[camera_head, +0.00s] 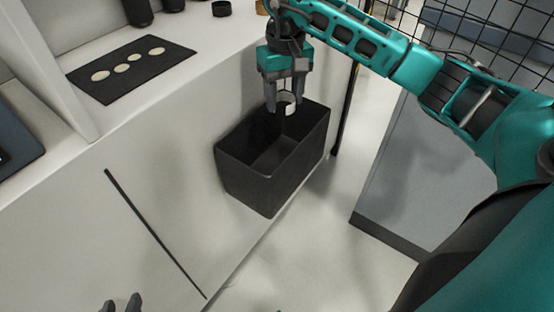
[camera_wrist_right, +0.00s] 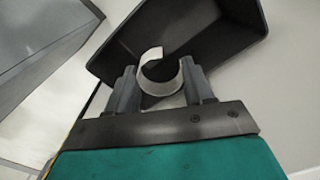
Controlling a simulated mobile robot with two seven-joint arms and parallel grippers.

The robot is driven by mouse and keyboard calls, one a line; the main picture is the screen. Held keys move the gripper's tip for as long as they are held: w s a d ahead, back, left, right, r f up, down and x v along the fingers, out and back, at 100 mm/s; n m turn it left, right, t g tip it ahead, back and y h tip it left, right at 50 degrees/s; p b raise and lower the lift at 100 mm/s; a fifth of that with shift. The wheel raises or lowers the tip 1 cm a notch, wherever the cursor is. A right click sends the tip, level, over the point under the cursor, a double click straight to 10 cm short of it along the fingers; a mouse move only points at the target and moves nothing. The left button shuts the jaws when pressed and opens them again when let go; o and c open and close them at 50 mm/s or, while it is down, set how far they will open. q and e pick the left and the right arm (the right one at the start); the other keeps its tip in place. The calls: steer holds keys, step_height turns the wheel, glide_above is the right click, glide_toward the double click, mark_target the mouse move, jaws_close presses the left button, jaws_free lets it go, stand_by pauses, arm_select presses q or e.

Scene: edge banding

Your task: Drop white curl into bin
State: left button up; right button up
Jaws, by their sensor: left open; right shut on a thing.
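The white curl (camera_wrist_right: 160,76) is a short open ring of white strip. My right gripper (camera_wrist_right: 162,86) is shut on it, with one finger on each side. In the head view the right gripper (camera_head: 285,105) hangs fingers down with the white curl (camera_head: 287,98) between its fingertips, over the far part of the bin. The bin (camera_head: 250,185) is a dark grey, open-topped box, and its visible inside looks empty. The bin's wall also shows behind the curl in the right wrist view (camera_wrist_right: 215,40). My left gripper (camera_head: 121,304) is open at the bottom edge of the head view, mostly cut off.
A thin dark strip (camera_head: 155,232) lies on the white surface left of the bin. A black mat (camera_head: 130,70) with several pale discs lies on the raised counter. Dark round containers (camera_head: 221,8) stand at the back. A wire fence (camera_head: 500,35) is at the upper right.

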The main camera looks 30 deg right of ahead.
arm_select(q)
steer(key=shift+w+r, duration=0.1)
steer(key=shift+w, duration=0.05)
arm_select(e)
steer(key=o, duration=1)
arm_select(q)
steer(key=shift+s+f, duration=0.2)
arm_select(e)
steer(key=shift+o, duration=0.4)
arm_select(q)
steer(key=p, duration=0.1)
steer(key=a+r+p, duration=0.1)
steer(key=shift+s+r+p, duration=0.1)
steer(key=shift+s+p, duration=0.2)
steer(key=shift+p, duration=0.05)
arm_select(e)
step_height(320, 180, up, 13)
